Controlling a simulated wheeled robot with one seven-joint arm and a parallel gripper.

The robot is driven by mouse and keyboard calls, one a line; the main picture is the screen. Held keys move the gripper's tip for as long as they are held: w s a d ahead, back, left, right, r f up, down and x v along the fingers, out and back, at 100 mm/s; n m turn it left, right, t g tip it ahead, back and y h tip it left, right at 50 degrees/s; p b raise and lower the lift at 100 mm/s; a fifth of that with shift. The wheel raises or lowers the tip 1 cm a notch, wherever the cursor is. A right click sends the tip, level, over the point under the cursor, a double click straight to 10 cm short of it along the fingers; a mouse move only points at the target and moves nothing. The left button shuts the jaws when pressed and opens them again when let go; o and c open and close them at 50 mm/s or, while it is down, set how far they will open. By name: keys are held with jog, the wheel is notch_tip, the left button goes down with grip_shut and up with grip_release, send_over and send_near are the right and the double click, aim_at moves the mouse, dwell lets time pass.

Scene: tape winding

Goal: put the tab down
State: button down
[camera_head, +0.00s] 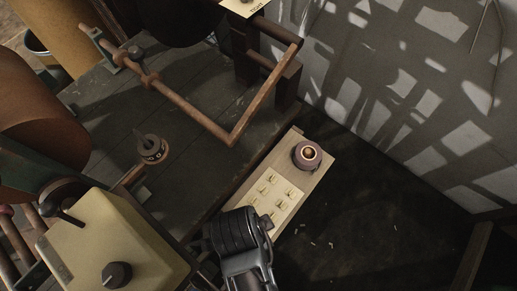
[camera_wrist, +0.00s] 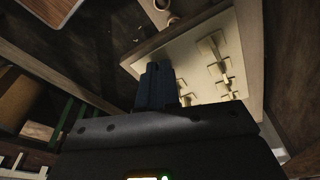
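Several small pale brass tabs stand on a cream plate (camera_head: 291,205) fixed to a wooden board; one tab (camera_head: 272,178) is near the plate's upper left. In the wrist view the tabs show larger, one tab (camera_wrist: 211,46) at the top and others below it. In the wrist view my gripper's dark fingers (camera_wrist: 157,86) are together in front of the plate (camera_wrist: 185,58), beside the left row of tabs. I cannot see any tab between the fingertips, and contact with the plate is unclear.
A round knob-like piece (camera_head: 307,155) sits at the board's upper end. A bent copper-coloured rod (camera_head: 190,108) crosses the dark bench (camera_head: 100,92). A yellowish box with a black knob (camera_head: 117,274) is at lower left.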

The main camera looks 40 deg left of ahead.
jog(key=c, duration=1.4)
grip_release()
jog(key=shift+o, duration=0.2)
notch_tip(320, 180, up, 7)
jog(key=s, duration=0.1)
jog(key=shift+a+r, duration=0.2)
jog(key=shift+a, duration=0.1)
jog(key=shift+s, duration=0.1)
